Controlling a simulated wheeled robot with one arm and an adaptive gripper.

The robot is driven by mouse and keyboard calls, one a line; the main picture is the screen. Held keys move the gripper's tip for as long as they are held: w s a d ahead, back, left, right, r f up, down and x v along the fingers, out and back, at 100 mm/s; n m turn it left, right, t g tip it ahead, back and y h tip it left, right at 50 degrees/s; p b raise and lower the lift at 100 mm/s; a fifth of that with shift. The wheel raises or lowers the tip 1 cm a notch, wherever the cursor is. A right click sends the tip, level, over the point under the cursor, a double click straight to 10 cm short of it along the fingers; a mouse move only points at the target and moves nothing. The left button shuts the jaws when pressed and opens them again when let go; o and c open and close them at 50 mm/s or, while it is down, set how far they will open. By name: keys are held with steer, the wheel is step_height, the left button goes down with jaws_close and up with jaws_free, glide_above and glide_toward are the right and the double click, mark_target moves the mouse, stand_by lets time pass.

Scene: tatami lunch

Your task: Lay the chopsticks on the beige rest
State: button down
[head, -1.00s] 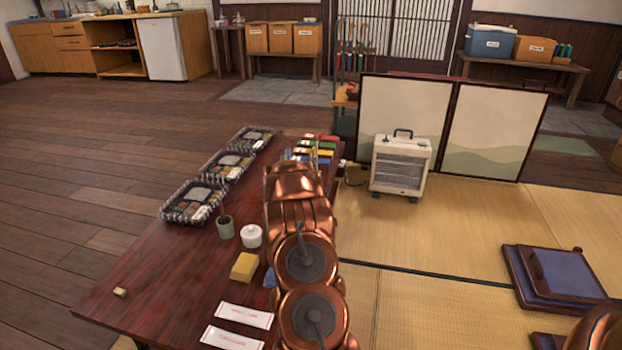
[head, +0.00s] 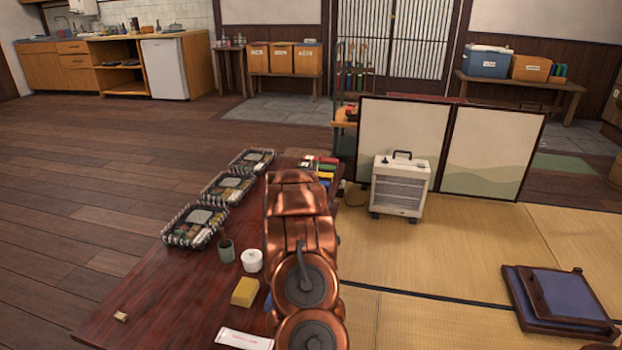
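A small beige block (head: 120,316), which looks like the beige rest, lies near the left edge of the dark red wooden table (head: 170,300). No loose chopsticks can be made out. A white paper sleeve with red print (head: 244,339) lies at the bottom of the view, partly cut off; its contents cannot be seen. My copper-coloured arm reaches forward over the right side of the table. My gripper is not in view, hidden beyond the arm or outside the picture.
Several lunch trays (head: 195,226) line the table's left edge. A green cup (head: 226,251), a white lidded pot (head: 252,261) and a yellow block (head: 245,291) stand left of my arm. Coloured items (head: 326,168) lie at the far end. A heater (head: 401,185) stands on the tatami.

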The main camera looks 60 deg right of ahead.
steer(key=shift+r+p, duration=3.1)
steer(key=shift+r, duration=2.55)
steer(key=shift+w, duration=0.1)
